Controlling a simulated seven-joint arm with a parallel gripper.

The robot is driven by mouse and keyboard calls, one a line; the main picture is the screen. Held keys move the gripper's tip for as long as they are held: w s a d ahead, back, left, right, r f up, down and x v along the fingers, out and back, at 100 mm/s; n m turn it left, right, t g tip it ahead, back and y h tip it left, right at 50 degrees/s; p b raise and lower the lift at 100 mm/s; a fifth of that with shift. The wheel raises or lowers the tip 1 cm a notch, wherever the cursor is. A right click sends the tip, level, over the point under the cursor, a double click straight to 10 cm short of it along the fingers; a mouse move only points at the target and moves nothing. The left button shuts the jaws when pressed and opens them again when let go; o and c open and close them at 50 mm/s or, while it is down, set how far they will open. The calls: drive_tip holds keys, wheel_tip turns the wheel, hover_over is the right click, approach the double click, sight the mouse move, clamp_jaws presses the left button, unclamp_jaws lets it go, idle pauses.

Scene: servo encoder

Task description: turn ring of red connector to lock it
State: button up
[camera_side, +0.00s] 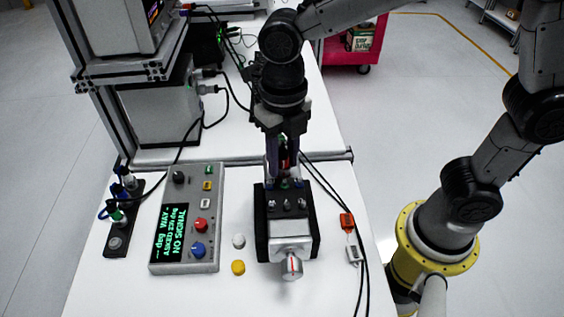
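My gripper (283,165) points down at the back end of the servo unit (291,228), a silver and black block with a round shaft toward the front. A small patch of red (284,158) shows between my gripper's fingers; it looks like the red connector. The fingers hide most of it, and its ring cannot be made out. The fingers stand on both sides of the red part, but I cannot tell whether they touch it. Some blue shows at the unit's back, just below the fingertips.
A grey control box (188,218) with a green-lit screen reading "NO SIGNAL" lies to the left. A black strip with several connectors (118,215) is farther left. White (239,241) and yellow (238,267) caps lie between box and servo. Cables and an orange-red plug (347,221) lie right.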

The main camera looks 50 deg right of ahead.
clamp_jaws()
drive_tip(key=m, duration=1.2)
drive_tip(key=o, duration=0.7)
unclamp_jaws()
